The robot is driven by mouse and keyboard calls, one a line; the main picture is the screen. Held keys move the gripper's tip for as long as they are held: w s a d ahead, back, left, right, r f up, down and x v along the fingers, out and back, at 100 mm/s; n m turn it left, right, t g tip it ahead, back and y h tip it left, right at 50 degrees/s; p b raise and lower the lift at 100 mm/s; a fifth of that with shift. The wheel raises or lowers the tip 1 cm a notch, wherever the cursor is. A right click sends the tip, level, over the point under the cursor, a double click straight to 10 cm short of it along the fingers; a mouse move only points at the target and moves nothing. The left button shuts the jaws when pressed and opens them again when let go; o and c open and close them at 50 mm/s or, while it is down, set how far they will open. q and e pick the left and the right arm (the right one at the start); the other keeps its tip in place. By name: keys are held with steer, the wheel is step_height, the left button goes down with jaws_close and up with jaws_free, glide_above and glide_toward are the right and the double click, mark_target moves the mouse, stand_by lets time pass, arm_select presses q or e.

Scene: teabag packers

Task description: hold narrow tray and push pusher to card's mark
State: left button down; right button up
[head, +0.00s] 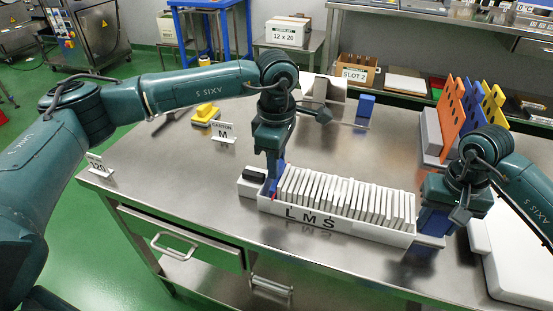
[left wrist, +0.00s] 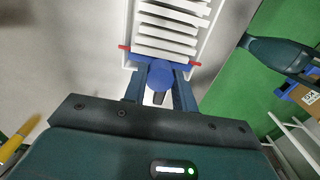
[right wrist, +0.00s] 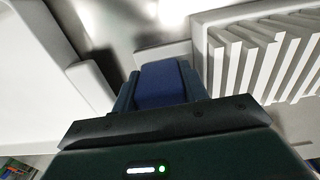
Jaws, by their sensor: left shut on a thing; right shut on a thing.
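The narrow tray (head: 365,239) is white, carries the letters L, M and S on its front wall, and holds a row of upright white teabags (head: 345,198). The blue pusher (left wrist: 160,74) with red pointers stands at the row's left end. Its front pointer (head: 273,195) is left of the L. My left gripper (head: 273,175) is shut on the pusher's blue knob. My right gripper (head: 436,215) is shut on a blue block (right wrist: 160,83) at the tray's right end; the fingers partly hide it. The carton card (head: 223,132) reads M and stands behind the tray, to the left.
A yellow block (head: 205,112) lies at the table's back left, and a small blue block (head: 365,105) at the back. Orange, blue and yellow upright panels (head: 452,108) stand back right. A white slab (head: 515,260) lies right. A card reading 120 (head: 98,165) stands far left.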

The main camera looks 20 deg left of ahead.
arm_select(q)
steer(key=d, duration=0.8)
steer(key=shift+w+d, duration=0.1)
steer(key=c, duration=1.1)
jaws_free()
step_height(320, 180, up, 12)
steer(key=shift+r, duration=0.1)
